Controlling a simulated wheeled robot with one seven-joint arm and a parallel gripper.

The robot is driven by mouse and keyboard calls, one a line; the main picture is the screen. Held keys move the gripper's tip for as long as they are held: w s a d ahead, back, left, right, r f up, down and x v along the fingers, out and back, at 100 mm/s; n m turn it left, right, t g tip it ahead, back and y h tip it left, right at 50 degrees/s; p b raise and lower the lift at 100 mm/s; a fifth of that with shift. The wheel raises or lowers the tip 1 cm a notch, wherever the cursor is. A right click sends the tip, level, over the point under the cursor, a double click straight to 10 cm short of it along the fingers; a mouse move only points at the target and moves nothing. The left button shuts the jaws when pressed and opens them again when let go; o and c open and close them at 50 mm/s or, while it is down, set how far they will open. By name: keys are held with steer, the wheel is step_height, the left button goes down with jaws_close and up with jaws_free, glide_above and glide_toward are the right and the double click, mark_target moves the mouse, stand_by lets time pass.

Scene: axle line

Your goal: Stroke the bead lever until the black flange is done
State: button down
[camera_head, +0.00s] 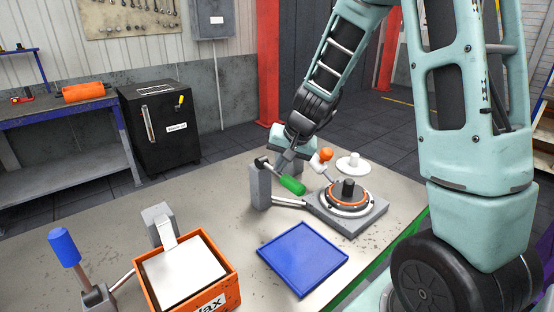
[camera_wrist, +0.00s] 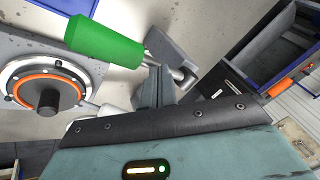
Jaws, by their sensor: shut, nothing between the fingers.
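A round piece with a black hub and an orange ring (camera_head: 348,189) sits on a grey base plate (camera_head: 365,222); it also shows at the left of the wrist view (camera_wrist: 47,97). I take it for the black flange. A lever with a green handle (camera_head: 292,185) stands beside it on a grey post (camera_head: 260,186); the handle shows in the wrist view (camera_wrist: 103,40). No label confirms it as the bead lever. My gripper (camera_head: 283,163) is shut and empty, close by the lever near its pivot end; its fingertips (camera_wrist: 155,72) show right of the handle. Contact cannot be told.
An orange knob (camera_head: 326,154) stands behind the flange. A white flanged piece (camera_head: 353,164) lies farther back. A blue tray (camera_head: 303,258) lies in front, empty. At left are an orange box (camera_head: 190,275) and a blue-handled lever (camera_head: 64,247). The table between them is clear.

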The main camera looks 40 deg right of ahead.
steer(key=shift+w+r+p, duration=0.3)
steer(key=shift+r+p, duration=0.5)
steer(key=shift+w+r+p, duration=0.25)
steer(key=shift+r+p, duration=0.55)
steer(key=shift+r, duration=0.05)
steer(key=shift+w+r+p, duration=0.3)
steer(key=shift+r+p, duration=0.5)
steer(key=r+p, duration=0.1)
steer(key=w+r+p, duration=0.1)
steer(key=r+p, duration=0.2)
steer(key=shift+w+r+p, duration=0.35)
steer(key=shift+r, duration=0.05)
stand_by(3.3)
